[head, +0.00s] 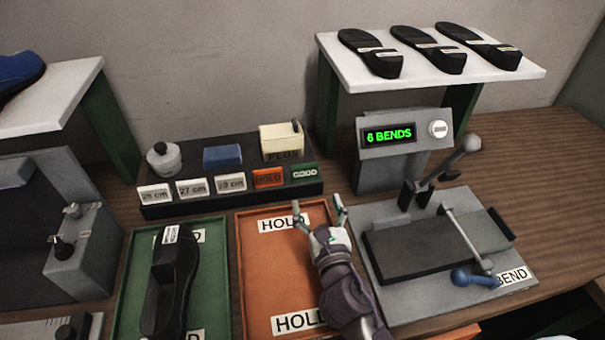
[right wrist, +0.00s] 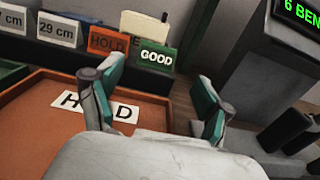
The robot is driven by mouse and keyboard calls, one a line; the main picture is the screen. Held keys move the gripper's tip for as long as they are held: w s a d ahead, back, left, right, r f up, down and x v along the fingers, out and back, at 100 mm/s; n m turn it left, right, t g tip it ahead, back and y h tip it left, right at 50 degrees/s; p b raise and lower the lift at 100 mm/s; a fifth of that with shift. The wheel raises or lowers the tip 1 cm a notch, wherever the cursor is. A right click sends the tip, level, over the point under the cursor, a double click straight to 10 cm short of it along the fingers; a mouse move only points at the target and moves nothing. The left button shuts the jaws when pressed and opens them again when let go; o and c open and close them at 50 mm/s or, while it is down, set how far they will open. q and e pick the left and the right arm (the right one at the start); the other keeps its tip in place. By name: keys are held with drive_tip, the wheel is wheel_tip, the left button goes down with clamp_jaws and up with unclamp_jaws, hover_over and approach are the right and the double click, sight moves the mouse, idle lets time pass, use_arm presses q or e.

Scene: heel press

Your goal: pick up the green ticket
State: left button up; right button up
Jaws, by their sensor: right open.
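The green ticket (head: 304,174) is a small green card with white lettering. It stands at the right end of the ticket row on the dark rack, and in the right wrist view it reads GOOD (right wrist: 157,57). My right gripper (head: 318,204) is open and empty above the orange tray, short of the rack. In the right wrist view its fingertips (right wrist: 165,90) are spread, with the green ticket beyond them, nearer the left finger. The gripper does not touch the ticket. My left gripper does not show.
An orange HOLD ticket (head: 268,178) stands left of the green one, beside several white size tickets. A PEGS box (head: 283,141) stands behind. The bend press (head: 350,222) stands close on the right.

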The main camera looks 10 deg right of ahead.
sight(305, 166)
drive_tip(key=w+p, duration=0.1)
drive_tip(key=w, duration=0.7)
drive_tip(key=shift+w+f, duration=0.2)
drive_tip(key=shift+w, duration=2.55)
drive_tip(key=shift+s, duration=0.1)
drive_tip(key=c, duration=0.4)
